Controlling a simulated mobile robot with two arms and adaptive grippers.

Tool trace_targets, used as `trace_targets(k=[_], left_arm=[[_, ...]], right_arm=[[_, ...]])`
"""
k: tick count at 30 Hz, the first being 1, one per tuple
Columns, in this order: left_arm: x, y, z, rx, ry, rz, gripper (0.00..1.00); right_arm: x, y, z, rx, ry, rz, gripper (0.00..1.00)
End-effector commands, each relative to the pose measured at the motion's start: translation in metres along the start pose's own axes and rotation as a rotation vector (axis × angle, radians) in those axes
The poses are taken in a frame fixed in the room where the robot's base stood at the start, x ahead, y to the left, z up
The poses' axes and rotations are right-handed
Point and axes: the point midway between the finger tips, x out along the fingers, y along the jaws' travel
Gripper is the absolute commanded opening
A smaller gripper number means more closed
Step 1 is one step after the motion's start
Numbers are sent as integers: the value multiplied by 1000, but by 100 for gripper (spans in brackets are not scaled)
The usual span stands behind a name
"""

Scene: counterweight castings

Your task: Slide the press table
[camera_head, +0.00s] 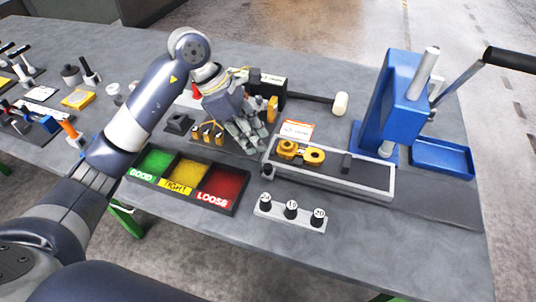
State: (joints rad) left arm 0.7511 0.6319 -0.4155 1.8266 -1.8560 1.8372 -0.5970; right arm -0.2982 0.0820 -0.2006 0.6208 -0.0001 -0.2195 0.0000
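The blue arbor press (400,98) stands upright at the right of the bench, with a long black-handled lever going up to the right. A long light-framed dark track (365,177) runs leftward from the press foot. It looks like the press table's slide, but I cannot be sure. My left gripper (252,140) points down just left of the track's left end. Its fingers overlap in view, so their opening is unclear. My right gripper is out of view.
A tray with green, yellow and red compartments (188,183) lies in front of my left gripper. A rack with numbered black knobs (291,212) sits before the track. A mallet (341,103) lies behind. A blue tray (442,157) is right of the press. The bench's front right is clear.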

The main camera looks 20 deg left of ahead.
Motion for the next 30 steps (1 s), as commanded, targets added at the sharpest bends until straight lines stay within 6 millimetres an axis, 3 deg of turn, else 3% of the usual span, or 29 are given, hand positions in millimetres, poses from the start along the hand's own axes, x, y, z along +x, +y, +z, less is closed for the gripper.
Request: trace_targets(k=[5, 21, 30], left_arm=[[0, 3, -14, -1, 65, 3, 28], [88, 3, -18, -3, 61, 1, 28], [102, 3, -20, -1, 62, 4, 28]], right_arm=[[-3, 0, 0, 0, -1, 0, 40], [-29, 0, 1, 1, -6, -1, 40], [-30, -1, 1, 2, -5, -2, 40]])
